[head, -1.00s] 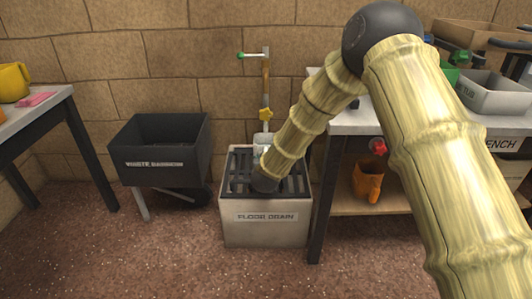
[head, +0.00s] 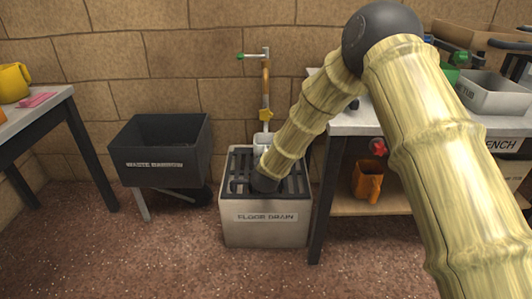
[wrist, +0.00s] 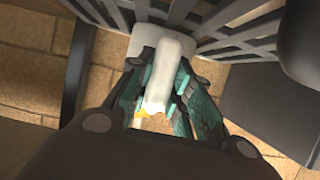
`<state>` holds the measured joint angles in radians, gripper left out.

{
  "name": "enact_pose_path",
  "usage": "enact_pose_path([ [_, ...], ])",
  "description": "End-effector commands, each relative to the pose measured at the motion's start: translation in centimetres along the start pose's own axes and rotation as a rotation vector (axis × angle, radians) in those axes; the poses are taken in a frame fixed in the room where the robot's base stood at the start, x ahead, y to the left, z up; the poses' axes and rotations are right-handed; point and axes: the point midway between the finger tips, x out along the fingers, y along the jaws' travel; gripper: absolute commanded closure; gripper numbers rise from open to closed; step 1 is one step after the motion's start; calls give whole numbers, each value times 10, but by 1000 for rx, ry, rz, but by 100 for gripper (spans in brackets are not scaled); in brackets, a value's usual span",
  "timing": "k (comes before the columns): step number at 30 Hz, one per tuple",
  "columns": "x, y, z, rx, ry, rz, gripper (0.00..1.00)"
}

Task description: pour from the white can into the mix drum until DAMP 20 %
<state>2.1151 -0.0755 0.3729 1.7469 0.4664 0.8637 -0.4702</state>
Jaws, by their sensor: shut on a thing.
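The white can (wrist: 172,65) is between the teal-padded fingers of my gripper (wrist: 160,84) in the wrist view; the gripper is shut on it. In the head view a small white part of the can (head: 261,143) shows beside my forearm, over the back of the floor drain (head: 265,216). My forearm hides most of the can and the fingers there. The can's contents and exact tilt cannot be told. I cannot make out the mix drum or a DAMP reading in either view.
A tap (head: 264,85) on the wall stands above the drain. A dark waste barrow (head: 165,165) is left of it. The bench (head: 350,122) is at right, with an orange jug (head: 367,183) on its lower shelf and a grey tub (head: 492,97) on top.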

Motion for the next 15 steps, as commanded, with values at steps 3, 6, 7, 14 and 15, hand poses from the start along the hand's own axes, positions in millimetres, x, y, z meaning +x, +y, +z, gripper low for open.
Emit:
enact_pose_path([
  [3, -4, 0, -10, 0, 2, 0, 100],
  [6, -7, 0, -16, 0, 1, 0, 100],
  [7, -8, 0, -17, 0, 1, 0, 100],
  [14, -13, 0, -30, -1, 2, 0, 100],
  [15, -14, 0, -32, -1, 2, 0, 100],
])
